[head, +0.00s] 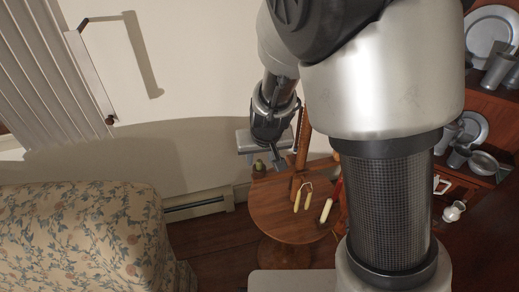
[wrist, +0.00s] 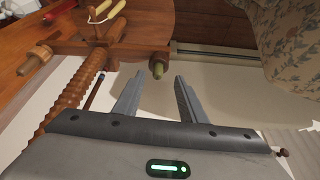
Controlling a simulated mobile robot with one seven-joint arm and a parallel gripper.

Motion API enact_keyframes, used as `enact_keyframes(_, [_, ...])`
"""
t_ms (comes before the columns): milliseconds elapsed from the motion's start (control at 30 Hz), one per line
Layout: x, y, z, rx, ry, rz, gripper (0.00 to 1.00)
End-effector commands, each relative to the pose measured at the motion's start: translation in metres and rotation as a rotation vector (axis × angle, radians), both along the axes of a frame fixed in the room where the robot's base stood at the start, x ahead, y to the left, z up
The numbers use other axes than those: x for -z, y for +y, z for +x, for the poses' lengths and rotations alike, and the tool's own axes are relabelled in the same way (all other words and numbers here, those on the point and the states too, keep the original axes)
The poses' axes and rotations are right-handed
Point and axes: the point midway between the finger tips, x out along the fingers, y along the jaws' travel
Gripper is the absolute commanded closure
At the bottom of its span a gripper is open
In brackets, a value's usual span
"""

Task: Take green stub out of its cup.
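The green stub (wrist: 158,70) is a short green candle end. It sits in a small wooden cup (wrist: 160,57) at the end of a wooden crossarm (wrist: 118,47) in the wrist view. In the head view the stub (head: 259,165) shows small, just below my gripper (head: 264,160). My gripper (wrist: 158,78) is open, with the stub in line with the gap between its fingertips in the wrist view. I cannot tell whether a finger touches it. Nothing is held. The crossarm is on a threaded wooden post (wrist: 72,95), left of the fingers.
A round wooden table (head: 275,215) stands below, with a pair of cream candles (head: 303,194) and another pale candle (head: 326,211). A floral sofa (head: 90,235) stands left; pewter shelves (head: 480,110) are right.

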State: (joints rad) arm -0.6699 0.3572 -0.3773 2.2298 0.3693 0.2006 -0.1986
Motion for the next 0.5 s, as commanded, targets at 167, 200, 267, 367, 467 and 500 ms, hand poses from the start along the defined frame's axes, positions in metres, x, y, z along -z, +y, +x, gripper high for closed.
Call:
enact_keyframes(167, [0.014,-0.001,0.009,0.004,0.001,-0.001,0.62])
enact_keyframes(200, [0.020,0.000,0.013,0.002,0.001,0.000,0.62])
enact_keyframes(267, [0.028,0.000,0.019,0.004,0.002,-0.001,0.62])
enact_keyframes(367, [0.040,0.001,0.025,0.002,0.002,-0.001,0.62])
enact_keyframes(467, [0.045,0.002,0.029,0.001,-0.001,0.000,0.62])
enact_keyframes(500, [0.046,0.002,0.029,0.001,-0.001,0.000,0.62])
